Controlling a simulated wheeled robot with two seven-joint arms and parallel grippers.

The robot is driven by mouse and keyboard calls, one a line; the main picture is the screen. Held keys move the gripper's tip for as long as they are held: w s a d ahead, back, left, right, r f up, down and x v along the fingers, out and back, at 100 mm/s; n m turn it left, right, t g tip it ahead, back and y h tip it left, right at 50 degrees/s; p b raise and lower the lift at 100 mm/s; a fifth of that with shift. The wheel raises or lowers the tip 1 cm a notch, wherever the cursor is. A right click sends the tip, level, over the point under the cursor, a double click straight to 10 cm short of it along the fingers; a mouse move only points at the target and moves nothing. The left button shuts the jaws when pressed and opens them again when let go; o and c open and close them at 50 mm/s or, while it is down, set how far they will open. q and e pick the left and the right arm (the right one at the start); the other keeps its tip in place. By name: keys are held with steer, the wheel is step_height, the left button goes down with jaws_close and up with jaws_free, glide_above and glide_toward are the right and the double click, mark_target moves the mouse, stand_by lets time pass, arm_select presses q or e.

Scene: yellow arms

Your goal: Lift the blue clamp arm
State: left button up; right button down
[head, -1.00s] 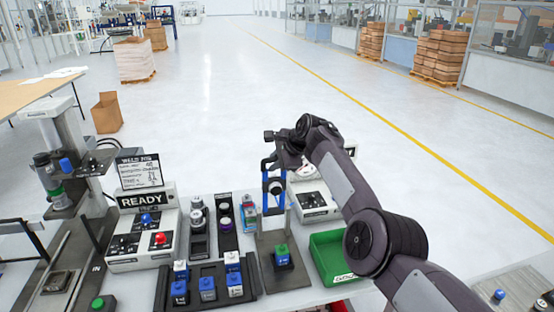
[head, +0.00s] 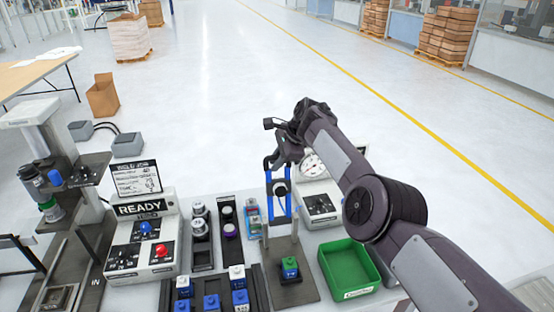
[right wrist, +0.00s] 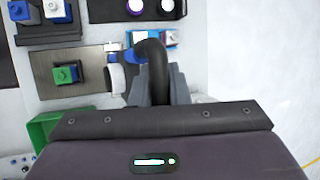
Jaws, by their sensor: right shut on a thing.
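The blue clamp arm (head: 268,206) stands raised and roughly upright above a dark fixture plate (head: 310,288) in the head view. A block with a green top (head: 289,265) sits on the plate; it also shows in the right wrist view (right wrist: 66,74). My right gripper (head: 277,160) is at the top end of the clamp arm, shut on its dark handle. In the right wrist view a curved black handle (right wrist: 152,50) runs between the grey jaws (right wrist: 160,88). The exact contact is partly hidden. My left gripper is not in view.
A green bin (head: 372,262) stands right of the plate. A gauge (head: 313,164) and control box (head: 320,207) are behind my right arm. The READY box (head: 141,209) and trays with several parts lie to the left. Open floor is beyond the bench.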

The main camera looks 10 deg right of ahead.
steer(key=shift+s+a+f, duration=0.2)
steer(key=shift+s+f, duration=0.05)
steer(key=shift+f, duration=0.25)
steer(key=c, duration=1.4)
jaws_free()
steer(key=shift+d, duration=0.1)
steer(key=shift+w, duration=0.1)
steer(key=shift+r, duration=0.1)
steer(key=shift+d+r+p, duration=0.2)
steer(key=shift+r+p, duration=0.3)
steer(key=shift+r, duration=0.25)
steer(key=v, duration=0.2)
steer(key=b+v, duration=0.1)
steer(key=v, duration=0.3)
steer(key=shift+d+f+b, duration=0.15)
steer(key=shift+d+b, duration=0.1)
steer(key=shift+b, duration=0.05)
steer(key=shift+r, duration=0.25)
